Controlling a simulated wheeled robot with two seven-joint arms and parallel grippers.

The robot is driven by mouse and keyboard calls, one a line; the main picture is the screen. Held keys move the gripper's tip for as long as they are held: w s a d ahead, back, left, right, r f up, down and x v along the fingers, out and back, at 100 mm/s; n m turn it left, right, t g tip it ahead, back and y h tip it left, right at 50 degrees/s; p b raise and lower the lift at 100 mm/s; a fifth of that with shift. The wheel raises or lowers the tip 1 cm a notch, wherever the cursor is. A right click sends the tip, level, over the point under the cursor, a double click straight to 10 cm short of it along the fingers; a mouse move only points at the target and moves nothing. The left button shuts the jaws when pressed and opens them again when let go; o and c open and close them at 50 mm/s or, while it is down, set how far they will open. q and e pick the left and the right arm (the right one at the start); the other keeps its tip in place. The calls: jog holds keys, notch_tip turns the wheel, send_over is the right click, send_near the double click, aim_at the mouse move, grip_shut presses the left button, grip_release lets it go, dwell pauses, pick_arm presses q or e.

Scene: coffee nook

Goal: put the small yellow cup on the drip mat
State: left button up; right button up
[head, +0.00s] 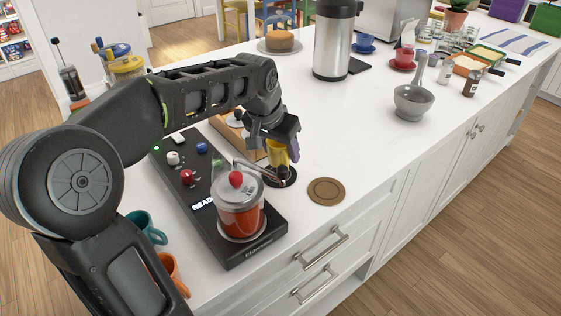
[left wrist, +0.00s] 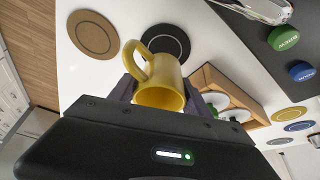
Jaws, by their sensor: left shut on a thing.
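The small yellow cup (head: 278,154) is in my left gripper (head: 281,146), which is shut on it. In the left wrist view the cup (left wrist: 160,82) sits between the two fingers, its mouth towards the camera and its handle to the upper left. A round black mat (head: 286,183) lies on the counter just below the cup; it also shows in the left wrist view (left wrist: 165,39), partly covered by the cup. I cannot tell whether the cup touches the mat. A brown round coaster (head: 326,191) lies bare to the right. My right gripper is out of view.
A glass pot with a red-knobbed lid (head: 240,205) stands on the black machine (head: 250,252), close to the mat. A wooden tray (left wrist: 212,80) is beside the cup. A grey mortar (head: 412,102) and a steel dispenser (head: 333,45) stand farther back. The counter right of the coaster is clear.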

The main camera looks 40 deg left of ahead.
aim_at(281, 160)
pick_arm(q)
jog(key=shift+f, duration=1.85)
jog(key=shift+f, duration=0.15)
jog(key=o, duration=1.5)
jog(key=shift+r, duration=0.2)
jog(key=v, duration=1.2)
